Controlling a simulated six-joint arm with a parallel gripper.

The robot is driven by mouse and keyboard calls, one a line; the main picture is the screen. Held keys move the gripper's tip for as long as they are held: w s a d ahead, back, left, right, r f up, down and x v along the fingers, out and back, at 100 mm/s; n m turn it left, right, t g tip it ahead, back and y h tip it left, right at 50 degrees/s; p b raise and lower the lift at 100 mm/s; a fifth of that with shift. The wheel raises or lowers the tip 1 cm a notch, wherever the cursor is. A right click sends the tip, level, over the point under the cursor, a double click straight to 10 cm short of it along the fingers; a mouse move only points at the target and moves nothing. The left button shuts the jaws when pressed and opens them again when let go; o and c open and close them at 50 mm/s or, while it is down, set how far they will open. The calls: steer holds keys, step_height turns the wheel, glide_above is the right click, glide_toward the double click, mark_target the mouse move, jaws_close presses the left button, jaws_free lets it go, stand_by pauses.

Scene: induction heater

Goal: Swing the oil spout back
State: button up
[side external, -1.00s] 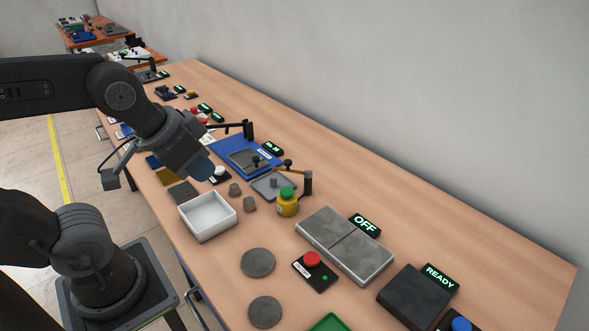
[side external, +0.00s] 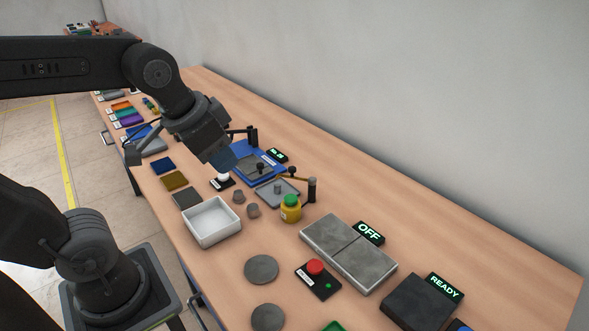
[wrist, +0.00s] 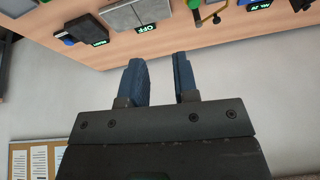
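The likely oil spout is a thin brass-coloured arm (side external: 292,178) on a short black post (side external: 312,190). It reaches left from the post over a grey tray (side external: 290,189) with a small grey peg in it. It also shows near the top of the wrist view (wrist: 212,17). A yellow can with a green cap (side external: 290,210) stands just in front of the post. My gripper (side external: 226,160) hangs above the table, left of the spout and apart from it. In the wrist view its two blue fingers (wrist: 161,75) stand apart with nothing between them.
Steel plates (side external: 330,233) with an OFF display (side external: 369,232) are to the right.

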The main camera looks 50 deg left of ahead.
steer(key=o, duration=0.4)
steer(key=w+a+r+m+g, duration=0.1)
steer(key=w+a+m, duration=0.1)
steer(key=w, duration=0.8)
steer(key=shift+a+r+m+g, duration=0.3)
steer(key=shift+a, duration=0.45)
steer(key=m+g, duration=0.3)
steer(key=m, duration=0.2)
glide_above(292, 168)
step_height(292, 168, down, 11)
step_height(292, 168, down, 13)
steer(key=shift+r, duration=0.1)
jaws_close()
